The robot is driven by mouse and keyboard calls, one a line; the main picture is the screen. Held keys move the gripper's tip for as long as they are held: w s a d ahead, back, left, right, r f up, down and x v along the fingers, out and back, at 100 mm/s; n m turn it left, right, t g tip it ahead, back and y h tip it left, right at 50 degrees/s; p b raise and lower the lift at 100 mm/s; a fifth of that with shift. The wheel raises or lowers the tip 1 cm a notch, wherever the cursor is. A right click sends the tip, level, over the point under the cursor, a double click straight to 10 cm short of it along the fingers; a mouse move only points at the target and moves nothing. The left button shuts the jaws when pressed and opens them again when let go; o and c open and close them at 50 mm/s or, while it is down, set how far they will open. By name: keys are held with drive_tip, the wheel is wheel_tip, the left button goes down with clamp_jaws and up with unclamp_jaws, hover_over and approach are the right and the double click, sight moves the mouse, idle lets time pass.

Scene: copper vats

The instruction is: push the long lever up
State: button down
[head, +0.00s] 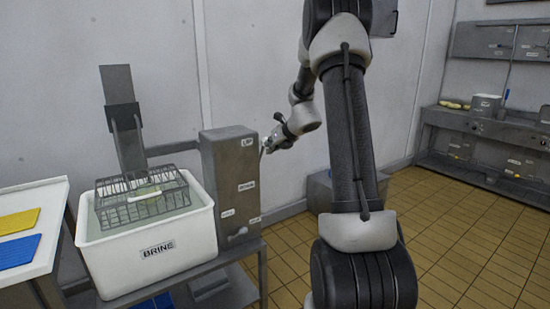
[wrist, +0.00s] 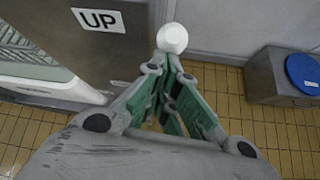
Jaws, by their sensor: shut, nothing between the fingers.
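A grey control box (head: 228,180) stands to the right of the brine vat, with an UP label near its top; the label (wrist: 99,20) also shows large in the wrist view. A white ball knob (wrist: 172,38), apparently the lever's end, sits just beyond the tips of my gripper (wrist: 166,64) in the wrist view. The lever's rod is hidden there. My gripper (head: 266,147) is shut and empty, beside the box's upper right edge in the head view. I cannot tell whether the fingertips touch the knob.
A white BRINE vat (head: 155,250) holds a wire basket (head: 140,200). A table (head: 40,195) with yellow and blue boards is at left. A grey bin (wrist: 275,78) with a blue lid stands at right in the wrist view. Tiled floor (head: 450,240) is open at right.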

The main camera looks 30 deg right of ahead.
drive_tip(key=shift+w+r, duration=0.7)
drive_tip(key=shift+w, duration=0.25)
drive_tip(key=shift+f, duration=0.1)
